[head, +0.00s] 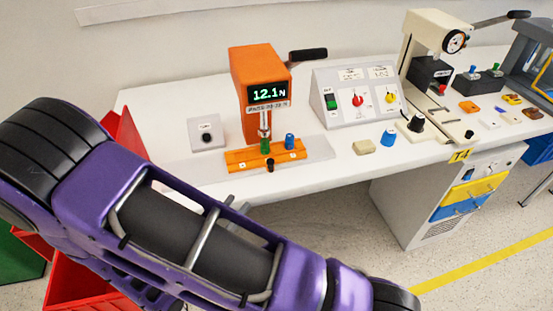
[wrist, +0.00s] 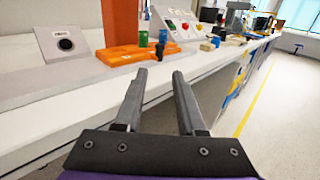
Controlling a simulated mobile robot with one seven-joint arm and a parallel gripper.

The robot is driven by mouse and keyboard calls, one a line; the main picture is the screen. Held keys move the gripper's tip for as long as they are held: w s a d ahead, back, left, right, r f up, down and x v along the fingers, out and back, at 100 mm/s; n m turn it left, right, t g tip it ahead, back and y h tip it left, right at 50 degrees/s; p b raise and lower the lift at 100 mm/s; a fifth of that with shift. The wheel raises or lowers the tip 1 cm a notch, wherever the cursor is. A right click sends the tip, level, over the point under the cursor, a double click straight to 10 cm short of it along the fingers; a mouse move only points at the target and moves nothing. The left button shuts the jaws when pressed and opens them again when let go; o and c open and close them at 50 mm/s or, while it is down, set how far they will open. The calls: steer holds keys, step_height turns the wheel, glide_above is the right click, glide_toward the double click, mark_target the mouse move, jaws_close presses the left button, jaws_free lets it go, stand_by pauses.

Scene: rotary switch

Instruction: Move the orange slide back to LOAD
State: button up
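The orange slide (head: 237,161) lies on a pale base plate below the orange press (head: 258,72), whose display reads 12.1 N. It carries a green cylinder (head: 265,146) under the press rod and a blue cylinder (head: 289,142) to the right. A small black knob (head: 270,165) stands at its front. In the wrist view, the slide (wrist: 122,57) is ahead and a little left of my gripper (wrist: 159,74). My gripper is open and empty, in front of the table edge and apart from the slide. In the head view my gripper cannot be made out. The LOAD mark is unreadable.
A grey button box (head: 206,133) stands left of the press. A sloped control panel (head: 357,98) is to its right. A beige block (head: 363,147) and a blue knob (head: 388,138) sit near the front edge. Red bins (head: 122,140) stand at the table's left end.

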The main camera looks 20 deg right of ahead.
mark_target(268, 165)
steer(key=x, duration=1.6)
steer(key=shift+w+d+b, duration=0.1)
steer(key=shift+w+b, duration=0.1)
steer(key=shift+b, duration=0.2)
steer(key=shift+c, duration=0.3)
jaws_close()
